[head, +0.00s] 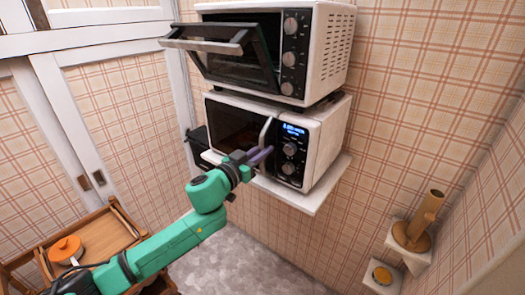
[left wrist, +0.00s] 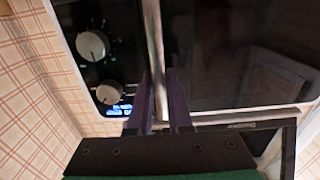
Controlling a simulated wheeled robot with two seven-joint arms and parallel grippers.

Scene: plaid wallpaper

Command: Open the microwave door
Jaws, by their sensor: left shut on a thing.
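The white microwave (head: 319,140) sits on a wall shelf below an oven. Its dark door (head: 232,127) looks closed, and its knobs and lit blue display are on the right. The upright metal door handle (head: 265,130) stands between door and control panel. My left gripper (head: 261,155) reaches in from the lower left and is shut on the lower part of the handle. My right gripper is not in view.
Above, a white oven (head: 333,50) has its door (head: 210,41) tilted open, jutting out over the microwave. The white shelf (head: 318,197) sticks out below. A wooden cart (head: 105,235) with an orange pot (head: 66,249) stands lower left. Small wall shelves are at right. Floor in front is clear.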

